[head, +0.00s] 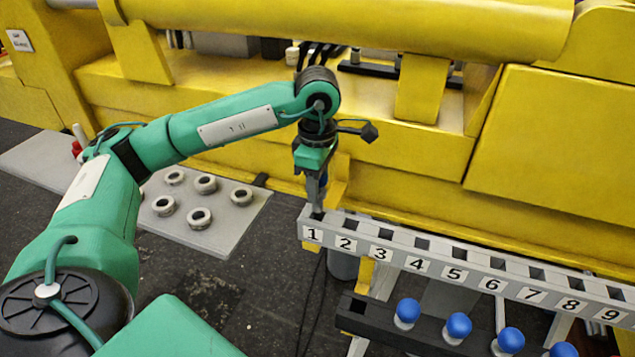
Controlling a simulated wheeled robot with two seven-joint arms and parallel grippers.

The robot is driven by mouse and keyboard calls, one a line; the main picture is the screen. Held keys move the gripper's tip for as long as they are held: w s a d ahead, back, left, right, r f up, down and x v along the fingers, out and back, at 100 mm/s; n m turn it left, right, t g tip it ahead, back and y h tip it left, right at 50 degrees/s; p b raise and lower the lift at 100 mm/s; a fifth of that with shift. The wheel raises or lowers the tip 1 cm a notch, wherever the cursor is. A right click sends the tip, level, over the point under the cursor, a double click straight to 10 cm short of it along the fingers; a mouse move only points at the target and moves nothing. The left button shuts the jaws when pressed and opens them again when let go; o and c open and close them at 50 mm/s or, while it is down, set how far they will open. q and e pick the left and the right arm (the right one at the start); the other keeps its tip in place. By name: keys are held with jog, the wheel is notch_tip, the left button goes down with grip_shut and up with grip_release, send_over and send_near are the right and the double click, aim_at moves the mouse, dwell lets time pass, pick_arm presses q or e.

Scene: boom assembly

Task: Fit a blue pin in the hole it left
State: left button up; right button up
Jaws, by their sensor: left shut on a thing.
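My left gripper (317,205) points down at the left end of the grey numbered rail (395,245), at the hole above label 1. It is shut on what seems to be a blue pin, mostly hidden by the fingers; I cannot tell how deep it sits in the hole. The holes above the other labels look dark and empty. Below, a black rack (378,326) holds several blue pins with round heads and white collars, the nearest being one blue pin (407,312). At the rack's left end is an empty square hole (358,305). My right gripper is out of view.
A large yellow machine (400,150) stands close behind the rail. A grey plate (232,228) with several metal rings lies on the dark floor at left. A black cable hangs near the rail's left end. Open floor shows between plate and rack.

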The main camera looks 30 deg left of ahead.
pick_arm(q)
jog(key=shift+f, duration=0.15)
jog(key=shift+f+b, duration=0.3)
jog(key=shift+b, duration=0.15)
jog(key=shift+f+b, duration=0.8)
jog(key=shift+f, duration=0.05)
jog(key=shift+f+b, duration=0.7)
jog(key=shift+f, duration=0.05)
jog(key=shift+f+b, duration=0.75)
jog(key=shift+f, duration=0.05)
jog(key=o, duration=1.2)
